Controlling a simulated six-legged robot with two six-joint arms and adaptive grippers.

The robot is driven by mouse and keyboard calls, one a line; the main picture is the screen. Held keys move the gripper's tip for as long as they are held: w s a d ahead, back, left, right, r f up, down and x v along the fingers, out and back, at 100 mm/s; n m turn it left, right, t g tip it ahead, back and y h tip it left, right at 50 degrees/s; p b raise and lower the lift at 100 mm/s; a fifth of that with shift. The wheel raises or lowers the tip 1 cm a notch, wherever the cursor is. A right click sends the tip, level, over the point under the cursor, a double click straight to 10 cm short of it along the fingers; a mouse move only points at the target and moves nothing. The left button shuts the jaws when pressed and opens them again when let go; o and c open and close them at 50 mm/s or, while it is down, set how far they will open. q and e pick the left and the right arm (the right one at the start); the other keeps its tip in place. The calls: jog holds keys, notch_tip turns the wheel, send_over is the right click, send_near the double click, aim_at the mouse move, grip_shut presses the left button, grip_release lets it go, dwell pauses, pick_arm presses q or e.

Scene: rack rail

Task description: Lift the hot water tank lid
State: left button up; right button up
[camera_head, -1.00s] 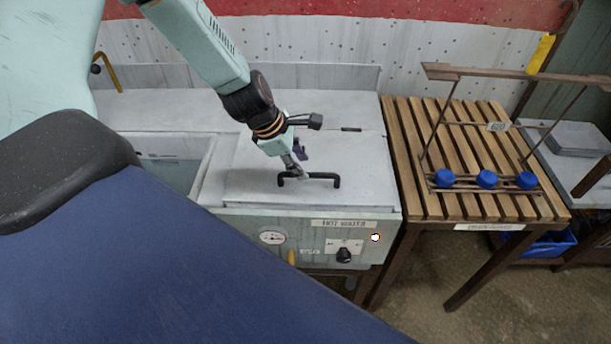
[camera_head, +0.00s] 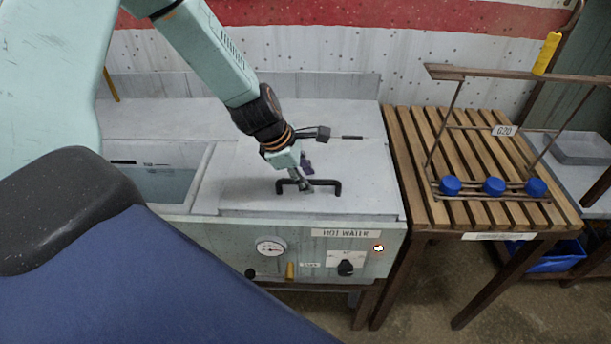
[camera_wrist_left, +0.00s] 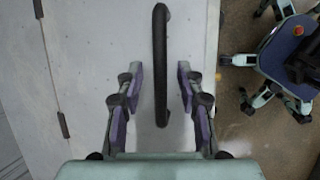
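The hot water tank lid (camera_head: 240,192) is a flat grey panel, lying down on the tank marked "HOT WATER" (camera_head: 345,233). Its black bar handle (camera_head: 325,182) stands up near the front edge. My left gripper (camera_head: 303,183) is over the handle in the head view. In the left wrist view, my left gripper (camera_wrist_left: 156,88) is open, with one finger on each side of the handle (camera_wrist_left: 160,50) and gaps between them. My right gripper is not in view.
An open water basin (camera_head: 155,185) is left of the lid. A slatted wooden table (camera_head: 415,150) on the right holds a rack with blue knobs (camera_head: 493,186). The tank front has a gauge (camera_head: 270,247) and a black dial (camera_head: 345,268).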

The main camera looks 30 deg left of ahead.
pick_arm(q)
grip_shut()
dwell(0.6)
